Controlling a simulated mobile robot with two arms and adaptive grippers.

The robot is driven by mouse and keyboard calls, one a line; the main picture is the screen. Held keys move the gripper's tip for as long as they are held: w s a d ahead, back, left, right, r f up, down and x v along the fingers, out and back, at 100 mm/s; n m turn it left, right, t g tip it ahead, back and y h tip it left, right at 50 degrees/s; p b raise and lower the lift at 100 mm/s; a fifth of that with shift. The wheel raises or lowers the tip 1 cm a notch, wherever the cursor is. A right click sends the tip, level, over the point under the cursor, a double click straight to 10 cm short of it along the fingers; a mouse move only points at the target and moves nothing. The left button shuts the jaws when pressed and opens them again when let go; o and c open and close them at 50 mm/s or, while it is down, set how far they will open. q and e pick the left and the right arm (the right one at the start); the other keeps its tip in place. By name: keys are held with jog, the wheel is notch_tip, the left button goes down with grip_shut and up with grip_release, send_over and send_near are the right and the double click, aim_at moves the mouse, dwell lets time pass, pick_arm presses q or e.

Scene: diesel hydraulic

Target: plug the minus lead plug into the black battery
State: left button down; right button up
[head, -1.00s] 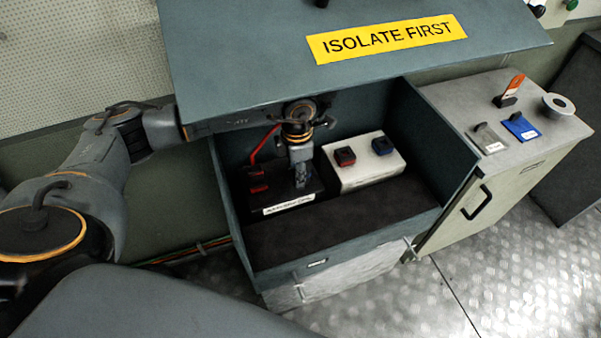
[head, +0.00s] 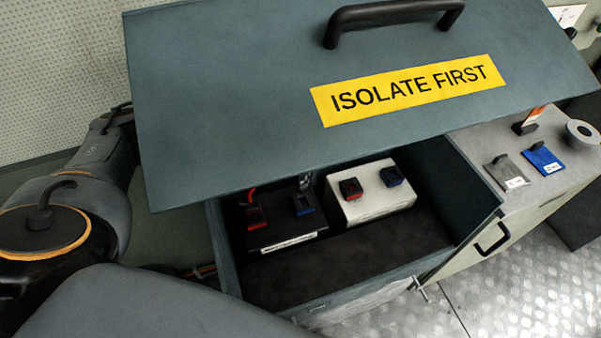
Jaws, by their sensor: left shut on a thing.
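The black battery (head: 285,236) sits in the left of the open box, with a pale label on its front edge. A red plug or terminal (head: 253,216) with a red lead is on its left. A blue terminal piece (head: 304,207) is on its right. My left gripper (head: 305,184) shows only as a small grey tip just above this blue piece; the lid hides the rest. It is shut on the minus lead plug, whose outline I cannot separate from the blue piece. I cannot tell whether the plug is seated. My right gripper is not in view.
A white battery (head: 375,208) with red and blue terminals stands to the right in the box. The raised lid (head: 230,110), marked ISOLATE FIRST, overhangs the batteries. The box's front floor (head: 350,258) is clear. A cabinet (head: 480,150) with grey and blue tags stands at right.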

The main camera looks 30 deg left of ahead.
pick_arm(q)
notch_tip(320, 180, down, 3)
jog(key=shift+f+b, duration=0.1)
jog(key=shift+b, duration=1.1)
jog(key=shift+f+b, duration=0.8)
jog(key=shift+f, duration=0.15)
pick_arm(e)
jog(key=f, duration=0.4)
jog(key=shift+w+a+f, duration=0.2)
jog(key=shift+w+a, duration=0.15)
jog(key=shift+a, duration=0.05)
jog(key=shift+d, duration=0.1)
pick_arm(q)
jog(key=shift+b, duration=0.45)
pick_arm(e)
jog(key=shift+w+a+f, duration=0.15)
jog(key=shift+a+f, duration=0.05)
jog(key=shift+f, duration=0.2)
pick_arm(q)
jog(key=shift+f+b, duration=0.45)
jog(key=shift+f, duration=0.1)
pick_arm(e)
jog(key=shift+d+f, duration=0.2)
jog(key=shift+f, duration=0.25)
pick_arm(q)
jog(key=shift+f+b, duration=0.85)
jog(key=shift+f, duration=0.05)
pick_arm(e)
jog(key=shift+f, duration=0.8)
